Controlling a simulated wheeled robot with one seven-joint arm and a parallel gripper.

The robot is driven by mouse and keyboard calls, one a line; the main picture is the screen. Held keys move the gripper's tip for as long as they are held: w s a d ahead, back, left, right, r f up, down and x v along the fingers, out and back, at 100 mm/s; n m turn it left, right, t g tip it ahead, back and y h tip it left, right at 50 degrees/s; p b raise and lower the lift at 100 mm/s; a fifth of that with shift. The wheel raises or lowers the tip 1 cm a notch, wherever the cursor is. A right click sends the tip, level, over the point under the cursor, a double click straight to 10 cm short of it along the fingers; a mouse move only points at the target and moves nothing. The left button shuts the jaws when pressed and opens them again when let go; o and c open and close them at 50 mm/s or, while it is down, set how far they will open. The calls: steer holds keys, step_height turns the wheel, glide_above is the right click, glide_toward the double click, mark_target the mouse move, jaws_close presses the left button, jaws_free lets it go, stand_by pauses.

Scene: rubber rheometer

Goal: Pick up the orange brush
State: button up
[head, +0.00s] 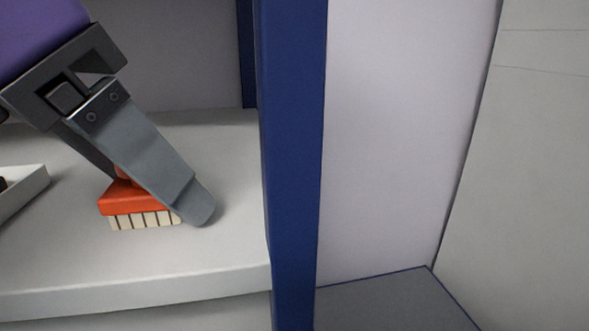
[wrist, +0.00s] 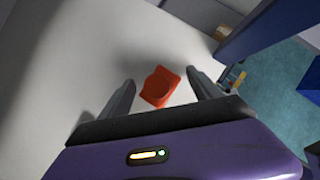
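The orange brush (head: 130,203) stands on the pale shelf with its cream bristles down, in the left part of the head view. My gripper (head: 185,205) is at the brush, and its near finger hides part of the brush's right side and handle. In the wrist view the brush (wrist: 160,86) lies between the two spread fingers of my gripper (wrist: 160,88). Gaps show on both sides of it there, so the gripper is open. I cannot tell whether either finger touches the brush.
The pale shelf (head: 225,255) has free room in front of the brush. A white tray (head: 27,190) with something dark in it is at the left edge. A dark blue post (head: 295,160) rises right of my gripper. A grey surface (head: 390,300) lies beyond it.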

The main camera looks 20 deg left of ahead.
steer(key=c, duration=1.1)
steer(key=shift+r, duration=0.1)
steer(key=shift+r, duration=0.6)
steer(key=s+a+b, duration=0.1)
steer(key=s, duration=0.5)
steer(key=s+a, duration=0.1)
steer(key=s, duration=0.4)
steer(key=s+a+b, duration=0.1)
steer(key=s+a, duration=0.1)
steer(key=s, duration=0.4)
steer(key=shift+s+a+b, duration=0.1)
steer(key=shift+s+b, duration=0.2)
steer(key=shift+b, duration=0.05)
